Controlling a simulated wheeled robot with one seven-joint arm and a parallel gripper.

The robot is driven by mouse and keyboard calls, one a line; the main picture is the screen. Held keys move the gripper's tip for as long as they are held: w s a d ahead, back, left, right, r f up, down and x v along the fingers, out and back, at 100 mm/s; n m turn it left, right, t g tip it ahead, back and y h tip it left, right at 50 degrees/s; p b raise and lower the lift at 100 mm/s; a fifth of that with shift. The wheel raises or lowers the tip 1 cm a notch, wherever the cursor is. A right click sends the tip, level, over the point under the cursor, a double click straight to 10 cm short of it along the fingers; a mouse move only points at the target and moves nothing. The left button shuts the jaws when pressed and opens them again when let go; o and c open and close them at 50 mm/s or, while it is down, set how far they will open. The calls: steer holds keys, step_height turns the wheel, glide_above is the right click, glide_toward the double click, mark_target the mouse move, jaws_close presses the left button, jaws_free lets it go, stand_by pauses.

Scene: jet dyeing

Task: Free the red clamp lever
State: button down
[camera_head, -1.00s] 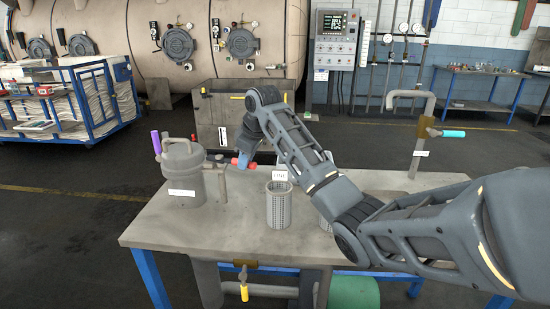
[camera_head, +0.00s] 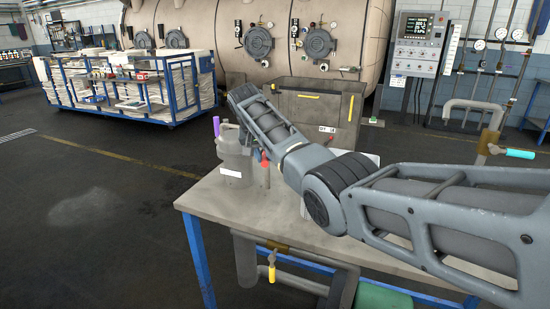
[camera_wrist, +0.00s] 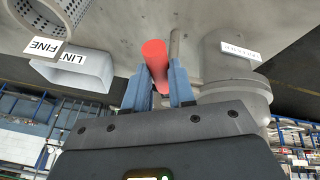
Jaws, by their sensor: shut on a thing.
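The red clamp lever (camera_wrist: 155,62) is between the two blue fingers of my gripper (camera_wrist: 160,84) in the wrist view. The fingers are shut on it, and its rounded red end shows beyond them. In the head view only a small red part of the lever (camera_head: 264,157) shows, beside the grey lidded pot (camera_head: 236,158). My arm hides most of the gripper there. The pot carries a white label and a purple handle (camera_head: 216,126). In the wrist view the pot (camera_wrist: 232,80) stands right of the lever, with a thin grey post between them.
The pot stands on a grey worktable (camera_head: 208,200). In the wrist view a perforated cup labelled FINE (camera_wrist: 48,20) and a tray labelled LINT (camera_wrist: 80,70) lie to the left. A grey bin (camera_head: 310,105) stands behind the table. Open floor is at the left.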

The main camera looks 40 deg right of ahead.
steer(key=shift+w+a+m+g+b, duration=0.4)
steer(key=shift+w+a+m+b, duration=0.35)
steer(key=shift+m, duration=0.45)
steer(key=shift+w, duration=0.1)
steer(key=c, duration=1)
jaws_free()
steer(key=shift+d, duration=0.1)
steer(key=shift+o, duration=0.2)
steer(key=shift+r, duration=0.1)
steer(key=v, duration=0.7)
steer(key=shift+a+r+b, duration=0.25)
steer(key=shift+a+b, duration=0.05)
